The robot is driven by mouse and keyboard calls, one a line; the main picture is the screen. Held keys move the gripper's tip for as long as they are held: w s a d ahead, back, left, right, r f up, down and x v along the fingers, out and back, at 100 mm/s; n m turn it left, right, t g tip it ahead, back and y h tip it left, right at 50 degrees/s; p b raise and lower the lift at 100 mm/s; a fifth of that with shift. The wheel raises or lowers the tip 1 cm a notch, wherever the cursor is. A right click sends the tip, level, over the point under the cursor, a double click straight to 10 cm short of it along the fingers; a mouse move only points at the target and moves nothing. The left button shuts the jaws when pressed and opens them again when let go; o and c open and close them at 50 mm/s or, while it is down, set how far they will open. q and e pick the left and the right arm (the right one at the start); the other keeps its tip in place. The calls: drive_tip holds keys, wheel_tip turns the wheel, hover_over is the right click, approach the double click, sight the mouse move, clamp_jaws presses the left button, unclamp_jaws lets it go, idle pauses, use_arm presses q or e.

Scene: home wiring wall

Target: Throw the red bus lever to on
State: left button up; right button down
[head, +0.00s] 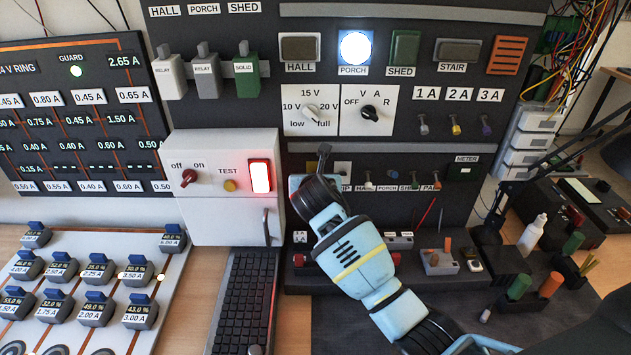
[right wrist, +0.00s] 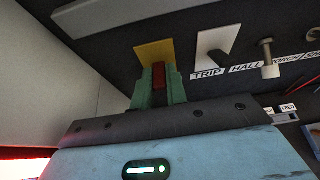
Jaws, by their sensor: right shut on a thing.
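My right gripper (head: 300,183) reaches up to the lower row of the dark wall panel, just left of the TRIP switch. In the right wrist view its green fingers (right wrist: 159,88) are shut on a small red lever (right wrist: 159,75). The lever stands in front of a yellow plate (right wrist: 155,54) on the dark panel. In the head view the gripper hides this lever, and its on or off position cannot be told. A separate red off/on knob (head: 189,178) is on the white box at left. My left gripper is not in view.
The TRIP switch plate (right wrist: 218,45) and HALL toggle (right wrist: 268,58) are close on the right. The white box (head: 220,215) stands out at left, with a lit red rocker (head: 260,177). A keyboard (head: 245,302) and a tool holder (head: 440,262) are below.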

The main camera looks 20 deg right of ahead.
drive_tip(key=shift+w+r+g+y, duration=0.25)
drive_tip(key=shift+r+g, duration=0.25)
drive_tip(key=shift+g, duration=0.5)
drive_tip(key=c, duration=1.4)
unclamp_jaws()
drive_tip(key=shift+d, duration=0.1)
drive_tip(key=shift+f, duration=0.1)
drive_tip(key=shift+s, duration=0.1)
drive_tip(key=v, duration=0.7)
drive_tip(key=shift+s+r, duration=0.2)
drive_tip(key=shift+r, duration=0.15)
